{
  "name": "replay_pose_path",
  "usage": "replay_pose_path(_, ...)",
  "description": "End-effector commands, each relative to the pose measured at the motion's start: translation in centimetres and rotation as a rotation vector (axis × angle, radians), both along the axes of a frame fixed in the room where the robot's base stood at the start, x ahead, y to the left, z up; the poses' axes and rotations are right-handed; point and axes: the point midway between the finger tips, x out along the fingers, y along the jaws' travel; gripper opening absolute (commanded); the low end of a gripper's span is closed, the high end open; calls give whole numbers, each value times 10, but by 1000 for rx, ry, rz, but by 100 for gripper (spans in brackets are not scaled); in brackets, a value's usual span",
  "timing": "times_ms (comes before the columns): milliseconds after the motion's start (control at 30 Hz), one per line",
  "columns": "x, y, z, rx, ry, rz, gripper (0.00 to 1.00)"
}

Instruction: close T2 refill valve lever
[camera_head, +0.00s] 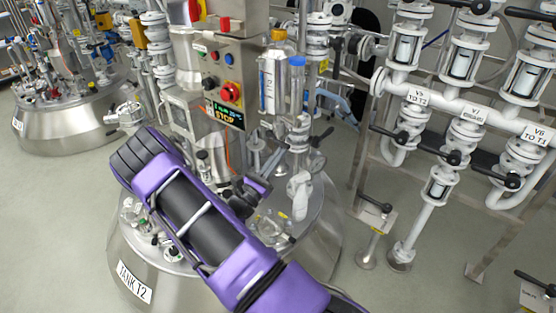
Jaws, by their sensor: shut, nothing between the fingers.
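Tank T2 (322,225) is a steel vessel with a "TANK T2" label at its lower left. My purple arm crosses in front of it and hides much of its top. My gripper (243,197) shows as a small dark shape beside the arm, over the tank top; it is shut and empty. At the right, a pipe rack carries a valve labelled "V5 TO T2" (418,97). A black lever (388,133) sits below that label, well away from my gripper. I cannot tell for certain which lever is the T2 refill valve lever.
A control box (222,75) with a red knob and a lit display stands behind the tank top. Valves V1 (475,115) and V6 (538,134) are farther right on the rack. Another tank (70,132) stands at the left. Grey floor is clear between tank T2 and the rack.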

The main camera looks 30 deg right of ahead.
Motion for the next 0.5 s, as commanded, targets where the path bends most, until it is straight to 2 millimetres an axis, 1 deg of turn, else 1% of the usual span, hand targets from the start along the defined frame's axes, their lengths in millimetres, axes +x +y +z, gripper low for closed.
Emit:
replay_pose_path(200,0,0,0,0,0,0,0)
replay_pose_path(367,-1,2,12,-1,0,3,0)
replay_pose_path(500,-2,1,12,-4,-2,1,0)
